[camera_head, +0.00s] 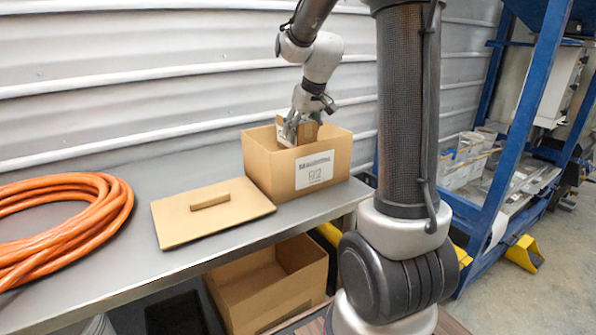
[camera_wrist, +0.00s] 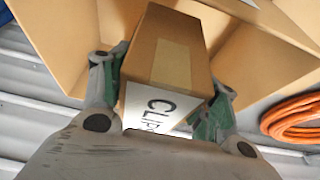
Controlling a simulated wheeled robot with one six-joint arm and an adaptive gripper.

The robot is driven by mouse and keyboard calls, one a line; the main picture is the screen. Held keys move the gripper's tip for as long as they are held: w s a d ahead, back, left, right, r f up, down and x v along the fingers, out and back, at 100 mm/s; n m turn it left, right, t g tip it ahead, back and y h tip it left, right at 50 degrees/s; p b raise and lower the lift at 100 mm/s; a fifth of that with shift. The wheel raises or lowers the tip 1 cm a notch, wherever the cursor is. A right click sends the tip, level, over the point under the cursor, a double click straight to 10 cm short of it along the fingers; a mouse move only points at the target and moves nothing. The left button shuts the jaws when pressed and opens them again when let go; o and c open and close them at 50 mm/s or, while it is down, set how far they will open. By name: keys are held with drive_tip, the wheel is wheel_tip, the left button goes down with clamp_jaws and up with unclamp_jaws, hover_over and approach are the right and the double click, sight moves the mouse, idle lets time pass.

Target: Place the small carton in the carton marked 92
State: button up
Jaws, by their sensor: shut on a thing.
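The small carton (camera_wrist: 172,60) is brown with a tape strip and a white label reading "CLIP". My gripper (camera_wrist: 160,95) is shut on it, one finger on each side. In the head view my gripper (camera_head: 298,128) holds the small carton (camera_head: 306,132) at the open top of the carton marked 92 (camera_head: 272,169). The small carton's lower part is hidden behind the front wall, so I cannot tell whether it touches the bottom. The carton's open walls (camera_wrist: 265,60) surround the small carton in the wrist view.
A flat brown lid (camera_head: 170,219) with a handle lies left of the carton on the grey table (camera_head: 120,275). A coiled orange hose (camera_head: 112,215) lies at the far left. Another open carton (camera_head: 262,295) stands below the table. A corrugated wall (camera_head: 130,60) is behind.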

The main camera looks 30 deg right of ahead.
sight(308, 132)
wheel_tip(308, 132, down, 9)
drive_tip(key=shift+r, duration=0.15)
idle(0.4)
drive_tip(key=o, duration=1.2)
drive_tip(key=v, duration=1.1)
drive_tip(key=shift+r, duration=0.2)
drive_tip(key=s+a+r, duration=0.1)
drive_tip(key=s+a, duration=0.2)
drive_tip(key=s, duration=0.9)
drive_tip(key=s+a+r, duration=0.1)
drive_tip(key=s+a, duration=0.3)
drive_tip(key=s, duration=0.8)
drive_tip(key=shift+s+a+r, duration=0.2)
drive_tip(key=shift+r, duration=0.05)
